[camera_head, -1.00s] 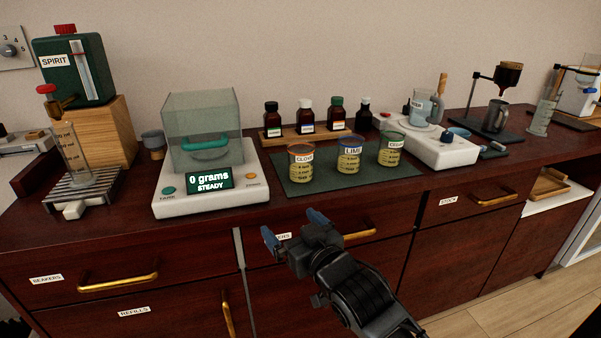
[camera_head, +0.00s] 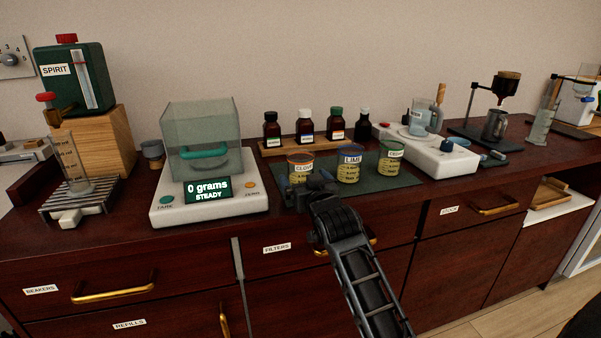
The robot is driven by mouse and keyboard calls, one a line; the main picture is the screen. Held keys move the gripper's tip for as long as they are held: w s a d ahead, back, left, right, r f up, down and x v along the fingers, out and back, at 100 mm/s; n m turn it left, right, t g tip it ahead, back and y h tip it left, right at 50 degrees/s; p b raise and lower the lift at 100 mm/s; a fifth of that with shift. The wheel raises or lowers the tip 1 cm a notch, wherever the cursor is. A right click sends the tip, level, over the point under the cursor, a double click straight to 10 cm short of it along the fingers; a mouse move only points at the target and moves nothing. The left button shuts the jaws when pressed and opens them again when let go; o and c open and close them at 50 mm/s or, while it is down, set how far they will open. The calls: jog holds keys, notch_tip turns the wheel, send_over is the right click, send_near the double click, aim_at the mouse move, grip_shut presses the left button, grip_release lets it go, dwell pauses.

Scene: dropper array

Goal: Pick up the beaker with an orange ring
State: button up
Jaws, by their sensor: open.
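The beaker with an orange ring (camera_head: 300,163) stands upright on the dark green mat (camera_head: 375,196), labelled CLOVE and holding yellowish contents. It is leftmost of three beakers. The blue-ringed LIME beaker (camera_head: 349,167) stands just right of the gripper, and the green-ringed beaker (camera_head: 389,160) stands farther right.
A white scale (camera_head: 210,207) with a clear draft box stands close to the left. Several small bottles (camera_head: 305,127) on a wooden rack stand behind the beakers. A white stirrer unit (camera_head: 440,158) is to the right. Drawers with brass handles (camera_head: 113,292) lie below the counter edge.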

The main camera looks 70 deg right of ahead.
jog(key=shift+x, duration=0.9)
jog(key=shift+a, duration=0.1)
jog(key=c, duration=1.3)
